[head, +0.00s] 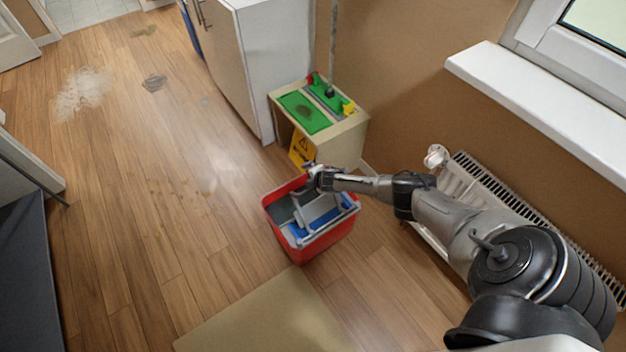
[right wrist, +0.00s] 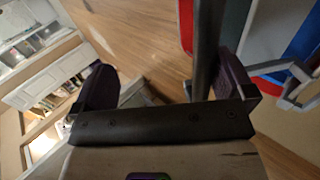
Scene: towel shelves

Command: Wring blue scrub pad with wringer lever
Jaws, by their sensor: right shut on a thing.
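The red bucket (head: 325,245) stands on the wood floor with a grey wringer on top. Blue material, seemingly the blue scrub pad (head: 322,222), shows inside the wringer frame and is partly covered by grey bars. The grey wringer lever (head: 301,213) rises at the bucket's back side. My right gripper (head: 318,178) is at its upper end, above the bucket's back rim. In the right wrist view, a dark bar (right wrist: 206,45) lies against the inner side of the right finger. The grip is shut on the lever, though the exact contact is hard to see. My left gripper is out of view.
A white radiator (head: 470,190) and window sill (head: 540,105) are at right. A beige mat (head: 265,320) lies in front. Floor at left is open, with stains.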

